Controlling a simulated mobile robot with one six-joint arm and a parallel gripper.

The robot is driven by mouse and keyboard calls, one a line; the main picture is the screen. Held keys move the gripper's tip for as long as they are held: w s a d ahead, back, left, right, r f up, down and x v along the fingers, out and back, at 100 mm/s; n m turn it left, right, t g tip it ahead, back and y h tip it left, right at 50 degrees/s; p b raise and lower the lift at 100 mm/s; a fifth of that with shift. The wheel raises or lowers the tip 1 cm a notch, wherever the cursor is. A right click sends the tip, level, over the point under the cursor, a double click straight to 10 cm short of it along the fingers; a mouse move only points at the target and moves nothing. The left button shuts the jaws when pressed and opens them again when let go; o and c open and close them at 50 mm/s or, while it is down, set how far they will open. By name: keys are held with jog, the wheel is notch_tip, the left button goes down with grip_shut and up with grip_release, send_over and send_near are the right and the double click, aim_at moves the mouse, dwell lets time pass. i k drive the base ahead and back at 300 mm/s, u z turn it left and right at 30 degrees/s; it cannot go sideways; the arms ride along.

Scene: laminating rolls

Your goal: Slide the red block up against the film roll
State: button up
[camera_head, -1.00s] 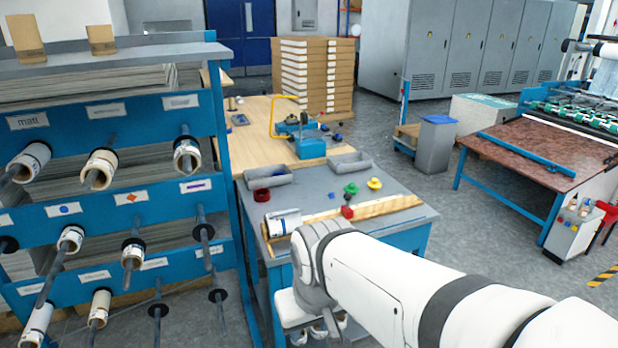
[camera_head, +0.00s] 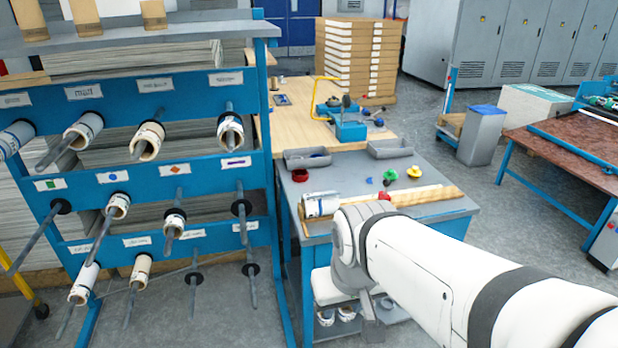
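The red block (camera_head: 384,196) is small and sits by the light wooden strip (camera_head: 432,200) on the grey worktop. My arm reaches in from the lower right and bends down in front of the table's front edge. A grey part at its lower end, which looks like my gripper (camera_head: 371,322), hangs below the tabletop level. I cannot make out its fingers. It touches neither block nor roll.
Two grey trays (camera_head: 307,159) (camera_head: 390,149) stand at the back of the worktop. A blue roll rack (camera_head: 188,190) with protruding rods stands close at left.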

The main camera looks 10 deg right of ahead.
aim_at(386, 183)
jog(key=z, duration=0.1)
jog(key=i, duration=1.25)
jog(key=z, duration=0.1)
